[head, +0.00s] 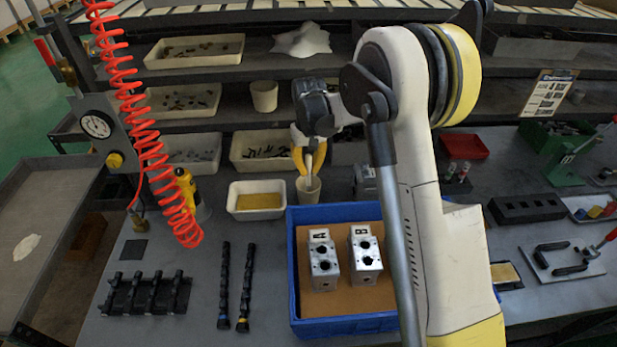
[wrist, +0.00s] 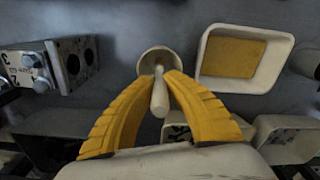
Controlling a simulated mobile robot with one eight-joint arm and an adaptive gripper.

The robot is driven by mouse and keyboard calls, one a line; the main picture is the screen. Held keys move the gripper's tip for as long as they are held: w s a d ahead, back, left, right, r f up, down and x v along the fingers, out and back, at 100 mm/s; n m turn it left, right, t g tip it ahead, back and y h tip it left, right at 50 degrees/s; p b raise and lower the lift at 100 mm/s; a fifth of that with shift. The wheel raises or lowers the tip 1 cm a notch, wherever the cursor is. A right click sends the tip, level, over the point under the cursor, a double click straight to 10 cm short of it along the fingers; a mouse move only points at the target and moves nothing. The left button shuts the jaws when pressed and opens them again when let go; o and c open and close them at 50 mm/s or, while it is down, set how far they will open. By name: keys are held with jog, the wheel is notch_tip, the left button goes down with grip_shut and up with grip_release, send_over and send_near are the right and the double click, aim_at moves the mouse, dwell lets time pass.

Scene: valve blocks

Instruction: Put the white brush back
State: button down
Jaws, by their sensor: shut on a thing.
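The white brush (wrist: 159,92) is between the yellow fingers of my gripper (wrist: 163,80), which is shut on it; only its pale handle shows clearly. In the head view my gripper (head: 309,158) points down over a small beige cup (head: 309,190) behind the blue tray. The cup also shows in the wrist view (wrist: 146,64), with the brush lined up with its mouth. The brush's lower end is at or inside the cup mouth; how deep I cannot tell.
A white dish with a yellow pad (head: 257,201) stands left of the cup. The blue tray (head: 347,325) with two metal valve blocks (head: 324,263) is in front. Bins with parts (head: 262,150) stand behind. A red coiled hose (head: 140,120) hangs at left.

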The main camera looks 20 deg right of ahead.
notch_tip(320, 180, down, 2)
jog(key=shift+w+f, duration=0.1)
jog(key=c, duration=1.9)
grip_release()
jog(key=shift+f+b, duration=0.1)
jog(key=shift+b, duration=0.25)
jog(key=shift+c, duration=0.2)
jog(key=o, duration=0.4)
